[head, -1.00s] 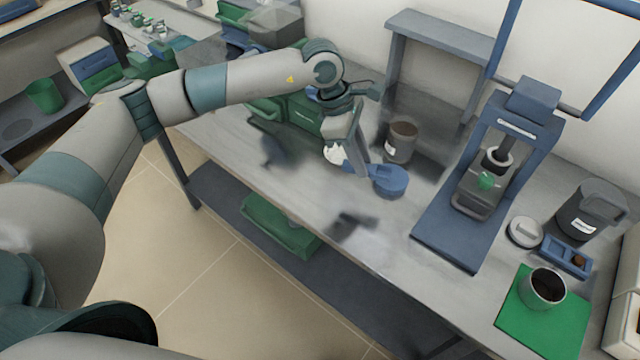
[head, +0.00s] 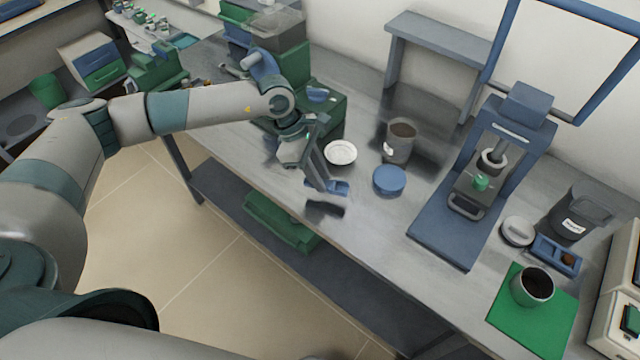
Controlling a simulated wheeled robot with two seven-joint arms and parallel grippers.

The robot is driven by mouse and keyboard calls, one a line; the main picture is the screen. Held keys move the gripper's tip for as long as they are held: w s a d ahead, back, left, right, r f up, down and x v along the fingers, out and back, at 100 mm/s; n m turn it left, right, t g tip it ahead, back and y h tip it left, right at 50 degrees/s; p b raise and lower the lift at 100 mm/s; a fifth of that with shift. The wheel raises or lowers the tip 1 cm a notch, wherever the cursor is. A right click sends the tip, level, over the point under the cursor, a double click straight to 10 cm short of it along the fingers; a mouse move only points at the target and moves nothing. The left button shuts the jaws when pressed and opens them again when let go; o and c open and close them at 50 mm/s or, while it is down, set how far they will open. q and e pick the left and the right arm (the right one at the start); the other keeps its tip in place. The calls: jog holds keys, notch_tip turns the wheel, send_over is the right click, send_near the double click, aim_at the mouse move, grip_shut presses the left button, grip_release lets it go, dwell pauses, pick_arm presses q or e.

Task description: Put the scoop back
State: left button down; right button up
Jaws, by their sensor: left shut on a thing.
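My left gripper (head: 322,178) is over the middle of the bench, pointing down, in front of the white dish (head: 341,152). It is shut on a small blue thing (head: 340,187) that looks like the scoop; the fingers hide part of it. A grey open jar (head: 400,146) with brown contents stands behind and to the right of the gripper. A round blue lid (head: 389,180) lies flat in front of the jar, apart from the gripper. My right gripper is not in view.
A blue press (head: 483,170) stands right of the lid. Further right are a dark pitcher (head: 577,212), a blue tray (head: 555,255) and a cup (head: 534,287) on a green mat (head: 511,333). Green equipment (head: 325,102) stands behind my gripper. The front bench edge runs close to the gripper.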

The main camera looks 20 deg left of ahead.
pick_arm(q)
notch_tip(320, 180, down, 3)
jog(key=shift+r+p, duration=0.15)
jog(key=shift+p, duration=0.75)
jog(key=shift+f, duration=0.6)
jog(key=shift+f, duration=0.15)
jog(key=c, duration=1.5)
grip_release()
jog(key=shift+c, duration=0.2)
